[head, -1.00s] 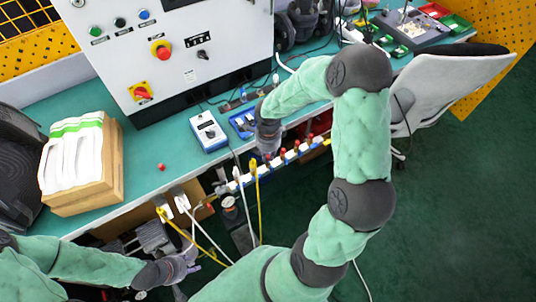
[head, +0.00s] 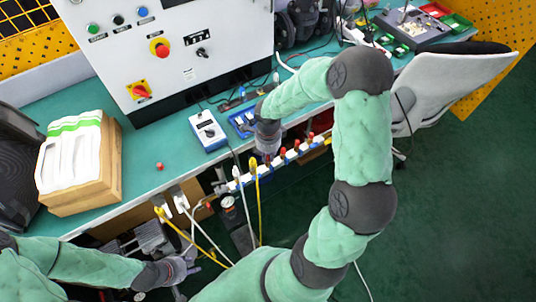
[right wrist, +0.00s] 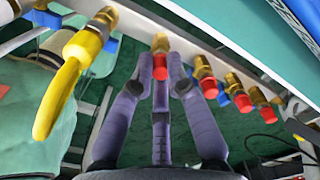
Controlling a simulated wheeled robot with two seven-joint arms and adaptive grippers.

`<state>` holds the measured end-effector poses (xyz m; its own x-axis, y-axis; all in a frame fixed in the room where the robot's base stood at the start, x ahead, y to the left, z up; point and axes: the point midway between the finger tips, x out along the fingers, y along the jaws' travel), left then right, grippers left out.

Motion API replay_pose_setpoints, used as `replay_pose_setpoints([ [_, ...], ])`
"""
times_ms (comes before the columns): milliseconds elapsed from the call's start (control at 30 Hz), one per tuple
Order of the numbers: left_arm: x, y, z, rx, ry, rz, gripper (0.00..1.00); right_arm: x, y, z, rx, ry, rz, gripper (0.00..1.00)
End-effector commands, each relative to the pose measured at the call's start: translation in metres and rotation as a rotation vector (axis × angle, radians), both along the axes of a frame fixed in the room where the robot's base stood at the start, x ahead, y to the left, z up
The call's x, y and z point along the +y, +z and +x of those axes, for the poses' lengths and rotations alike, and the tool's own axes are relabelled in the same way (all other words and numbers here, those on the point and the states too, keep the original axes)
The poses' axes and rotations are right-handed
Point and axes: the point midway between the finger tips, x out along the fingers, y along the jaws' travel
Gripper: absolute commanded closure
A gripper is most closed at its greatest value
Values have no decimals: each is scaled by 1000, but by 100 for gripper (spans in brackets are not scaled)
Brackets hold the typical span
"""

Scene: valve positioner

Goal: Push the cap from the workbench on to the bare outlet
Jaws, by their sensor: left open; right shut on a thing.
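My right gripper (right wrist: 160,80) is shut on a red cap (right wrist: 160,68). The cap sits end to end with a brass outlet (right wrist: 160,42) on the white manifold bar; I cannot tell how far it is seated. In the head view the right gripper (head: 268,156) is at the manifold below the bench's front edge, with the cap hidden there. Another small red cap (head: 159,166) lies on the workbench (head: 140,190). My left gripper (head: 182,268) is open, low at the left, away from the outlets.
Neighbouring outlets with red caps (right wrist: 209,88) are to the right of the gripper in the wrist view. A yellow hose (right wrist: 62,90) hangs from the outlet to the left. A blue-white box (head: 208,131) and a wooden tray stack (head: 110,165) stand on the bench.

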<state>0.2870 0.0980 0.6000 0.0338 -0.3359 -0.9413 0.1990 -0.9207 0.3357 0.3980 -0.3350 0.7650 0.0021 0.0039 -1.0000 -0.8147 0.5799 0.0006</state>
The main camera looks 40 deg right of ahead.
Motion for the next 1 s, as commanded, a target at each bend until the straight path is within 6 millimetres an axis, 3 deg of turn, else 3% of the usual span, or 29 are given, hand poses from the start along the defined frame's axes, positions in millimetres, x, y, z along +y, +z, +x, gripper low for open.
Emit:
replay_pose_setpoints([
  [300,0,-5,0,0,0,0,59,0,-4,0,0,0,0,94],
  [333,0,-4,0,0,0,0,59,0,-4,0,0,0,0,78],
  [400,0,-4,0,0,0,0,59,0,-3,0,0,0,0,58],
  [433,0,-4,0,0,0,0,59,0,-3,0,0,0,0,56],
  [767,0,-4,0,0,0,0,59,0,-2,0,0,0,0,56],
  [1000,0,-4,0,0,0,0,59,-1,25,1,-5,-1,-2,56],
])
